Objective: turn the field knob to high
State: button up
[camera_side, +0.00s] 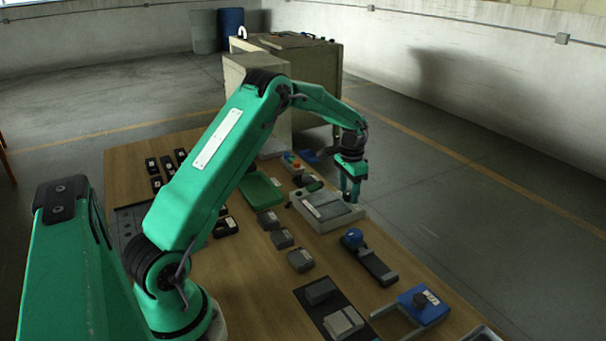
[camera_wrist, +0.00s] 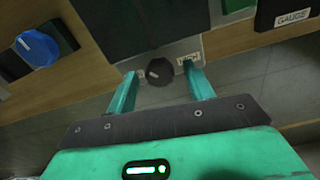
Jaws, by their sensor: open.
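The field knob (camera_wrist: 159,71) is a dark round knob on a pale panel in the wrist view. A label reading HIGH (camera_wrist: 188,61) is to its right, and the right finger partly covers it. A faint light mark shows on the knob's left part; its exact setting is hard to read. My gripper (camera_side: 350,197) is open, and its two green fingers stand on either side of the knob in the wrist view. Whether they touch it cannot be told. In the side view my gripper is at the right end of a grey box (camera_side: 304,213) with a dark panel, and hides the knob.
A blue knob on a dark base (camera_side: 378,267) stands near the box, towards the front. A block labelled GAUGE (camera_wrist: 290,14) is at the upper right of the wrist view. Several grey blocks and a green tray (camera_side: 262,190) lie on the wooden table (camera_side: 240,280).

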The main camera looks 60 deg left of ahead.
jog(key=c, duration=1)
jog(key=shift+o, duration=0.2)
jog(key=shift+m, duration=2.3)
jog(key=o, duration=1)
jog(key=shift+c, duration=0.2)
jog(key=shift+r, duration=0.1)
